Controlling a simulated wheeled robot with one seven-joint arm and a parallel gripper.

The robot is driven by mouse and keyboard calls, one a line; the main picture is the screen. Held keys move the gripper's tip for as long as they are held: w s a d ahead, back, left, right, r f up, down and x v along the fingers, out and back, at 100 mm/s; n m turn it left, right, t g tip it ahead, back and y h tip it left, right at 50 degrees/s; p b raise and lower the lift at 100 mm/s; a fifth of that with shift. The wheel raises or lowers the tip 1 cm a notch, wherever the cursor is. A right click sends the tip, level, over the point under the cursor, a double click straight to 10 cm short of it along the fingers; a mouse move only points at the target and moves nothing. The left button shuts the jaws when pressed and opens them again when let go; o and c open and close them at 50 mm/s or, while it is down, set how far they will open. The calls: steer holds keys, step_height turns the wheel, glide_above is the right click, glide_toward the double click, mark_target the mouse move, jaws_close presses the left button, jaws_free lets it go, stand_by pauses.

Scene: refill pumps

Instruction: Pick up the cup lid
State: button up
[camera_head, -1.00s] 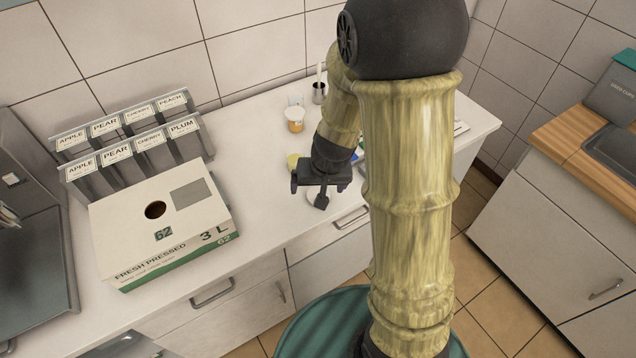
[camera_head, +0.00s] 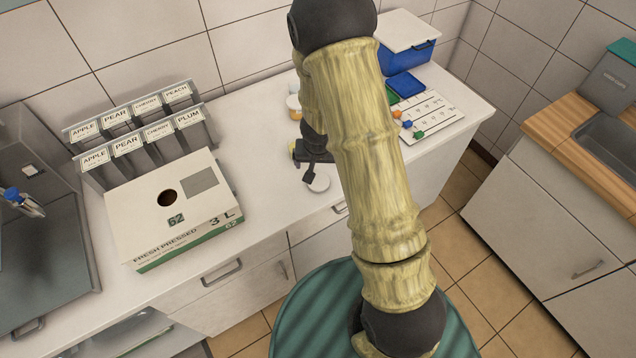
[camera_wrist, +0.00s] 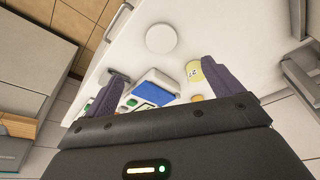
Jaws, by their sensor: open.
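The cup lid looks to be a flat white disc (camera_head: 318,183) lying on the white counter near its front edge. It also shows whole in the wrist view (camera_wrist: 161,38), at top centre. My gripper (camera_head: 306,163) is just above and behind the disc in the head view, pointing down to the counter. In the wrist view my gripper (camera_wrist: 163,84) has its two dark fingers wide apart with nothing held between them. The disc lies beyond the fingertips, apart from them. My arm hides part of the counter behind it.
A yellow-labelled cup (camera_wrist: 194,71) stands near one finger. A juice box (camera_head: 140,215) and labelled dispensers (camera_head: 140,140) stand left. A white board with coloured pieces (camera_head: 435,115), a blue tray (camera_head: 406,84) and a blue box (camera_head: 408,55) are right.

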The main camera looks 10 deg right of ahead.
steer(key=b, duration=0.5)
glide_above(318, 181)
steer(key=s, duration=0.3)
steer(key=f, duration=1)
steer(key=shift+w+a, duration=0.2)
steer(key=shift+w+f, duration=0.1)
steer(key=x, duration=0.1)
steer(key=b+x, duration=0.1)
steer(key=x, duration=0.1)
steer(key=b+x, duration=0.1)
steer(key=x, duration=0.1)
steer(key=shift+w+f, duration=0.1)
steer(key=shift+w, duration=0.2)
steer(key=shift+s, duration=0.15)
steer(key=c, duration=1)
